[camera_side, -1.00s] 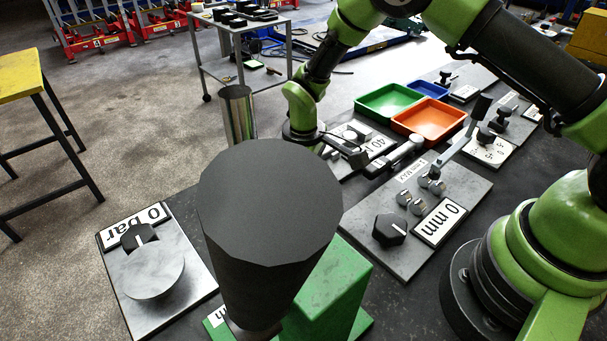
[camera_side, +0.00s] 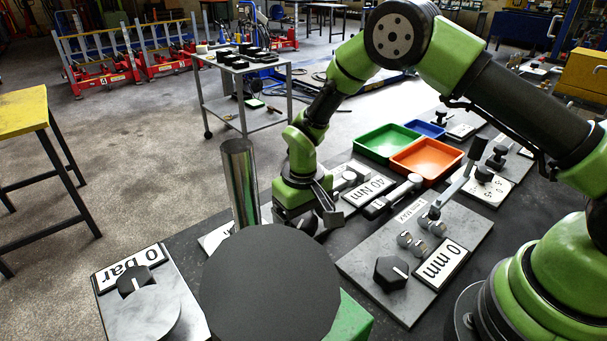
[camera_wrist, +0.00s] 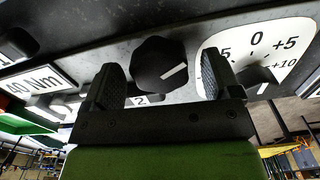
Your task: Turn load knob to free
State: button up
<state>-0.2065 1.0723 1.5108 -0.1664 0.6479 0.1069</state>
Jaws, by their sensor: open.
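In the wrist view a black faceted knob (camera_wrist: 158,60) with a white pointer line stands on a grey panel. My gripper (camera_wrist: 161,80) is open, with one finger on each side of this knob. Gaps show between the fingers and the knob in that view; depth is hard to judge. No label naming it as the load knob is readable. In the side view my gripper (camera_side: 318,208) is low over the bench, left of the 40 Nm plate (camera_side: 370,188). The knob at my gripper cannot be made out there.
A white dial (camera_wrist: 258,60) is close to the right finger. In the side view a large black cylinder top (camera_side: 270,290) blocks the front, and a shiny metal cylinder (camera_side: 240,180) stands left of my gripper. Green (camera_side: 388,142) and orange (camera_side: 426,160) trays lie behind.

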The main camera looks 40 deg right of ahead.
aim_at(304, 219)
jog(key=m, duration=0.8)
jog(key=shift+m, duration=0.6)
notch_tip(304, 219, up, 10)
jog(key=shift+f, duration=0.15)
jog(key=shift+n, duration=1.1)
